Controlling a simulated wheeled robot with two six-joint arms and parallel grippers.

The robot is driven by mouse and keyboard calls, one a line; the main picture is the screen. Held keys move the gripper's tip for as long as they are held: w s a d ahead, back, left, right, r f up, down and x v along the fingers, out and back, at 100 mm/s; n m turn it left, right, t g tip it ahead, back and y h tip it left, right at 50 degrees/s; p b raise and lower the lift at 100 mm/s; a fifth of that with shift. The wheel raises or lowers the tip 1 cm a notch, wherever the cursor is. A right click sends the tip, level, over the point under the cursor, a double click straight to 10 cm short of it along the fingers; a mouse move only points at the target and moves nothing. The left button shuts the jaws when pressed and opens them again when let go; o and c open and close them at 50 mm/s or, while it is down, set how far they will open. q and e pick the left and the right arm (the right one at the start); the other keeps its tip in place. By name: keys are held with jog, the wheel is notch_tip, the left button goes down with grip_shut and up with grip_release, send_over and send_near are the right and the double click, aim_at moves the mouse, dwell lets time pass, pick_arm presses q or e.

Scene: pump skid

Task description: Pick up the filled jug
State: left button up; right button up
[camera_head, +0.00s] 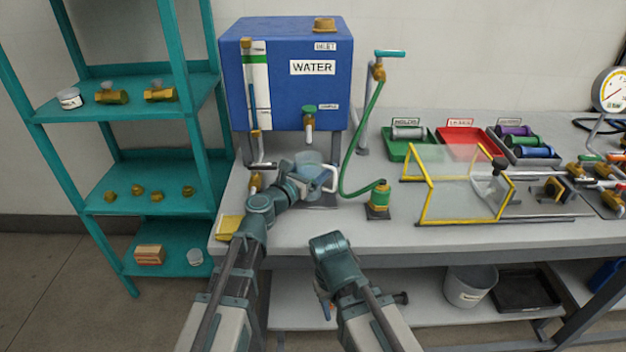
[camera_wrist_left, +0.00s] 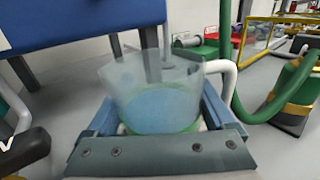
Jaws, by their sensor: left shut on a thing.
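The clear jug (camera_head: 309,160) with a white handle is on the bench, below the sample tap (camera_head: 308,122) of the blue water tank (camera_head: 285,75). My left gripper (camera_head: 306,182) is shut around its lower part. In the left wrist view the jug (camera_wrist_left: 150,82) stands about upright between my left gripper's two fingers (camera_wrist_left: 158,125), with blue-tinted water inside and its handle to the right. Whether its base touches the surface under it is hidden. My right arm is folded at the bench's front edge, and its jaws do not show.
A green hose runs from a teal-handled valve (camera_head: 388,54) to a brass and green fitting (camera_head: 379,198) right of the jug. A yellow-framed clear guard (camera_head: 455,185) stands farther right. A teal shelf rack (camera_head: 130,90) is at left. Bare bench lies in front.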

pick_arm(q)
grip_shut()
jog(key=shift+r, duration=0.15)
pick_arm(e)
jog(key=shift+r, duration=0.15)
